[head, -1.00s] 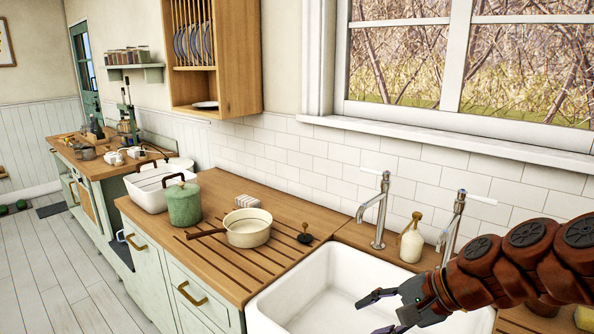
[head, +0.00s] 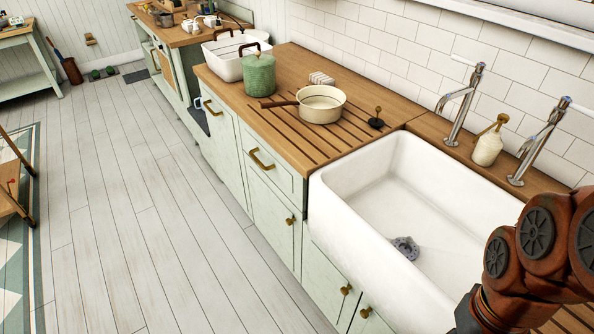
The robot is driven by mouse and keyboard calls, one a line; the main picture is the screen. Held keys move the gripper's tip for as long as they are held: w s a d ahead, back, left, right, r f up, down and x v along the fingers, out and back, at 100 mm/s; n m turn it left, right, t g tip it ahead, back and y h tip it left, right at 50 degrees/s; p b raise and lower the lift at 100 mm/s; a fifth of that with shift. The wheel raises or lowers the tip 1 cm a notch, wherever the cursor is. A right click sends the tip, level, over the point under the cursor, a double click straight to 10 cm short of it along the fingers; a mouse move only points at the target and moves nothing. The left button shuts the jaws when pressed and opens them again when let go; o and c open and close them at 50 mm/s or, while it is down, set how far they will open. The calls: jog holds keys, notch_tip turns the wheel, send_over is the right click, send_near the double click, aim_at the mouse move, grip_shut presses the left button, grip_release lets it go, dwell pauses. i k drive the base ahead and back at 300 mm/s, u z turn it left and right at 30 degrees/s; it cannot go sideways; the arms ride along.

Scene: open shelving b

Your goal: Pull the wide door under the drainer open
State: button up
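The wooden drainer (head: 310,152) is a grooved counter left of the white sink. Under it is a pale green drawer front with a brass bar handle (head: 262,160). Below that drawer is a pale green door (head: 268,212) with a round brass knob (head: 290,221) near its right edge. The door looks shut, flush with the cabinet front. My arm comes in at the lower right, over the sink's right end. My gripper's fingers are outside the picture, so their opening is hidden. The arm is well to the right of the door and apart from it.
The white sink (head: 345,205) juts out right of the drainer, with two more brass knobs (head: 346,290) on doors below it. A cream pan (head: 322,106) and green pot (head: 258,76) stand on the counter. The plank floor (head: 150,230) before the cabinets is clear.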

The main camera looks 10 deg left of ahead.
aim_at(280, 222)
jog(key=k, duration=1.25)
jog(key=u, duration=0.6)
jog(key=i, duration=0.5)
jog(key=u, duration=0.75)
jog(key=i, duration=0.95)
jog(key=z, duration=0.1)
